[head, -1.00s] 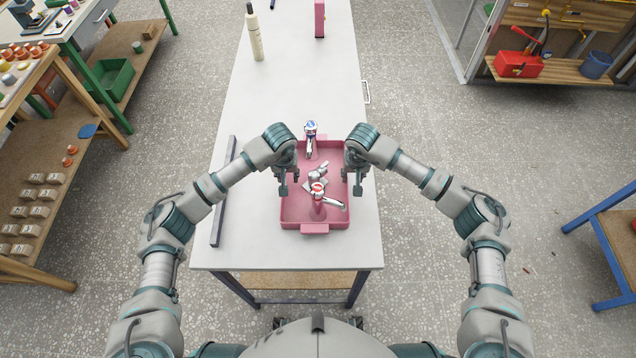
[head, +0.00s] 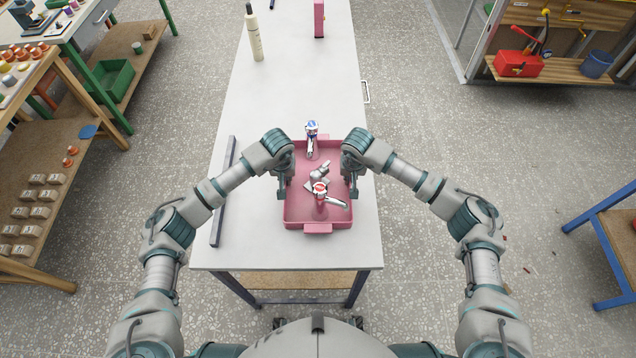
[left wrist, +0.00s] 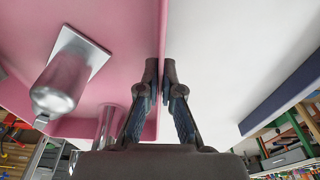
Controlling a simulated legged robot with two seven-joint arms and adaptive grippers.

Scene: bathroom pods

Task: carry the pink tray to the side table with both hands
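The pink tray (head: 302,213) is on the white table, with a tap with a blue mark (head: 311,130), a tap with a red mark (head: 320,190) and small grey metal parts (head: 317,176) in it. My left gripper (head: 281,190) is at the tray's left wall. In the left wrist view its fingers (left wrist: 161,75) are closed together with the tray wall (left wrist: 163,40) between them. My right gripper (head: 354,188) is at the right wall, its fingers drawn together on the rim; its tips are small in view. I cannot tell any gap under the tray.
The white table (head: 300,85) holds a cream bottle (head: 255,36) and a pink box (head: 319,18) at its far end. A dark grey bar (head: 223,190) lies along its left edge. Shelves stand left, a blue-framed table (head: 605,240) right.

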